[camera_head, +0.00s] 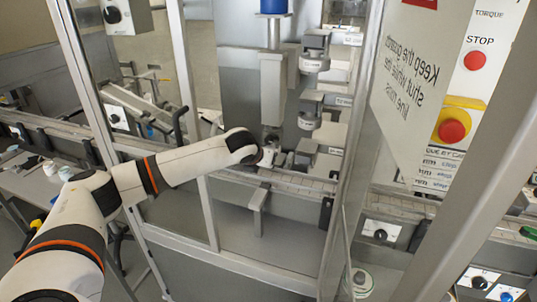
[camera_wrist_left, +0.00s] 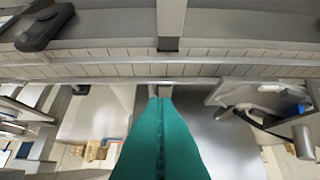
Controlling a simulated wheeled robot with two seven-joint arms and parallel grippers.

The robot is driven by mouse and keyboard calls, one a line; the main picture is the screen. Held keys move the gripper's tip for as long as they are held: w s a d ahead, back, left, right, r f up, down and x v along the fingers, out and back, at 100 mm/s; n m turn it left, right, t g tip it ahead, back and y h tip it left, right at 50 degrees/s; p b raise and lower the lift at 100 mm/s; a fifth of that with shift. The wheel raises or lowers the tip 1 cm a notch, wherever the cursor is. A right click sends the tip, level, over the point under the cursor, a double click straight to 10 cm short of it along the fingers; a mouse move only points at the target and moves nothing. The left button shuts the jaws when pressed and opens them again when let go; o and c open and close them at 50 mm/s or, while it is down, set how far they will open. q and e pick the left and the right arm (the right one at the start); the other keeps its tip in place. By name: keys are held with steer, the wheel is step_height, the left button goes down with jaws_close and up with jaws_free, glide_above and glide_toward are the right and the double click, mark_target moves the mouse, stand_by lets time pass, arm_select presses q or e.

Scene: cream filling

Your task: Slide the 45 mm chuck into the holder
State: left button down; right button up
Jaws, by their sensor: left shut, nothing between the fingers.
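My left arm reaches through the open frame of the machine, and its gripper (camera_head: 268,156) is at the foot of the grey column (camera_head: 272,90). In the left wrist view the two teal fingers (camera_wrist_left: 160,100) are pressed together with only a seam between them, and nothing is held. Grey chuck-like parts stand on a stepped rack right of the column: an upper one (camera_head: 315,52), a middle one (camera_head: 309,110) and a lower one (camera_head: 305,150). Their labels are too small to read, so I cannot tell which is 45 mm. The holder is not clearly visible; the gripper may hide it. My right gripper is out of view.
A slatted conveyor (camera_head: 300,182) runs across in front of the gripper. Metal posts (camera_head: 195,120) bound the opening on the left. A guard panel (camera_head: 415,70) with a notice and a red stop button (camera_head: 452,131) are on the right. A side table (camera_head: 35,185) holds small items.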

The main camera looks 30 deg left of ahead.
mark_target(273, 146)
arm_select(q)
steer(key=shift+w+a+f+p, duration=0.2)
steer(key=shift+w+f+p, duration=0.1)
steer(key=shift+w, duration=0.6)
steer(key=shift+w+a+f+p, duration=0.2)
steer(key=shift+w+f, duration=0.15)
steer(key=shift+w, duration=0.6)
steer(key=shift+w+a+f+p, duration=0.2)
steer(key=shift+w+f, duration=0.1)
steer(key=shift+w, duration=0.6)
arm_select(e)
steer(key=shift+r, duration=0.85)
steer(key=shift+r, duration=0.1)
